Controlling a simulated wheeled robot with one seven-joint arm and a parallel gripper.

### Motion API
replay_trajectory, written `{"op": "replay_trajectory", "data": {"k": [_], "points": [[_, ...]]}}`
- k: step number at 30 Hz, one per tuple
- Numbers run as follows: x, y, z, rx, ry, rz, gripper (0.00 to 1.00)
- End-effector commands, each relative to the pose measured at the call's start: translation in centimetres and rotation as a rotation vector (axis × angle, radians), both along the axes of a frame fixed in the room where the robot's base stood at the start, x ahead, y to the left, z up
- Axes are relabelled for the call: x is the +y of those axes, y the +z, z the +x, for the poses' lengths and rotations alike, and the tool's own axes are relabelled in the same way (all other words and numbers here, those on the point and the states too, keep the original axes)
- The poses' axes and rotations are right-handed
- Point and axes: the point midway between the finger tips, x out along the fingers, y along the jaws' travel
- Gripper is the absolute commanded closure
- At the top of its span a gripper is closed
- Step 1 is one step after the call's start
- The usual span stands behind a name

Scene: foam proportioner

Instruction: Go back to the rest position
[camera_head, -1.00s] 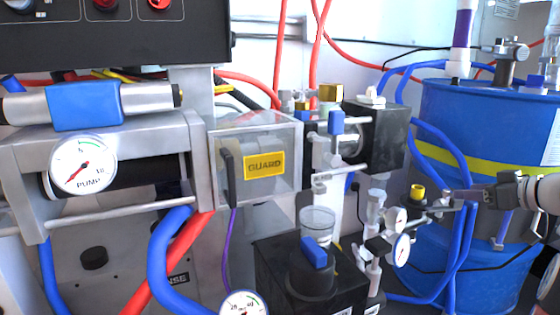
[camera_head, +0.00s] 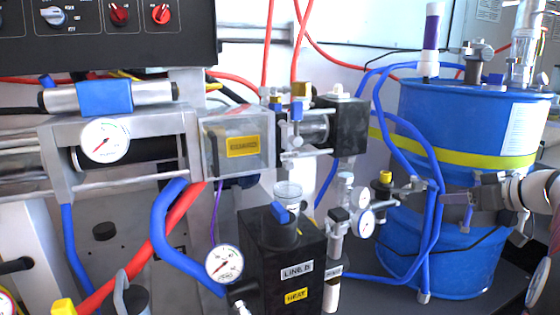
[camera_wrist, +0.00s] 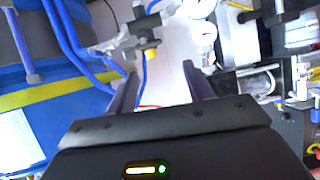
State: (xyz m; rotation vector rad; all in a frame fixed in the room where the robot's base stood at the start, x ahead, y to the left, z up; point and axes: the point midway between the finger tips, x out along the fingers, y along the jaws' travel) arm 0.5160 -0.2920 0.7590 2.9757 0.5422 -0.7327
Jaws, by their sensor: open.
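My gripper (camera_head: 452,200) is at the right of the head view, in front of the blue drum (camera_head: 465,120). In the wrist view my gripper (camera_wrist: 160,85) has its two dark fingers spread apart with nothing between them. A brass-capped valve fitting (camera_wrist: 148,52) lies beyond the fingers, and I cannot tell how far off it is. The drum with its yellow band also fills the left of the wrist view (camera_wrist: 30,135). In the head view my gripper covers part of the drum.
Blue hoses (camera_head: 437,235) run close by my gripper. Small gauges (camera_head: 366,222) and the black LINE B block (camera_head: 280,258) stand to its left. The clear guard box (camera_head: 238,142) and pump gauge (camera_head: 105,142) are farther left, below a switch panel (camera_head: 110,38).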

Motion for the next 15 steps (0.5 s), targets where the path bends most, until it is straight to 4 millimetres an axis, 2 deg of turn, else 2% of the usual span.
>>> {"op": "replay_trajectory", "data": {"k": [8,11,15], "points": [[7.8,-0.4,-0.7,0.17,0.015,0.023,0.48],[11.6,-0.7,-1.8,0.256,0.01,0.027,0.48],[18.1,-1.5,-5.0,0.403,-0.018,0.009,0.48]]}}
